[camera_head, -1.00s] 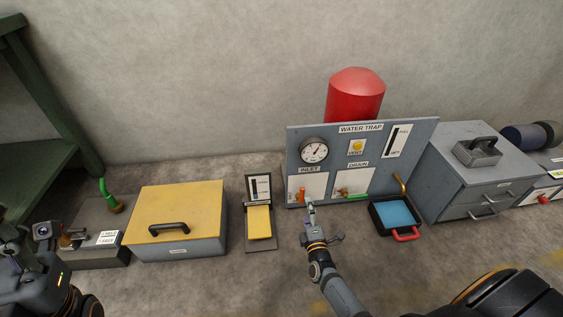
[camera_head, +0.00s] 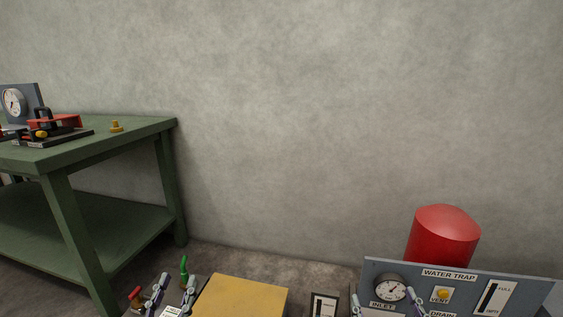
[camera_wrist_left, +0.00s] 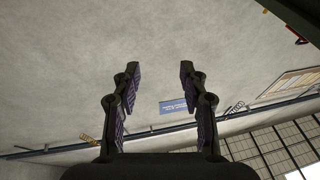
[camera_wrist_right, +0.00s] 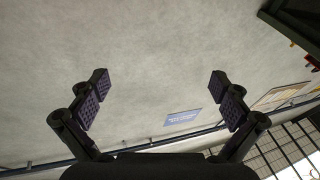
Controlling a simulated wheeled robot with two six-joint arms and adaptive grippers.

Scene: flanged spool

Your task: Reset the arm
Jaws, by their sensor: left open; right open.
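My left gripper (camera_head: 174,290) stands at the bottom left of the head view with its two fingers pointing up, apart and empty. In the left wrist view it (camera_wrist_left: 158,70) shows open against bare wall. My right gripper (camera_head: 387,302) is at the bottom right of the head view, its fingertips spread in front of the water trap panel (camera_head: 462,285). In the right wrist view it (camera_wrist_right: 160,80) is wide open with nothing between the fingers. Most of both arms is out of the head view.
A yellow-topped box (camera_head: 242,297), green valve handle (camera_head: 184,268) and red tank (camera_head: 444,236) are low in view. Wrist views show a blue wall sign (camera_wrist_left: 174,106).

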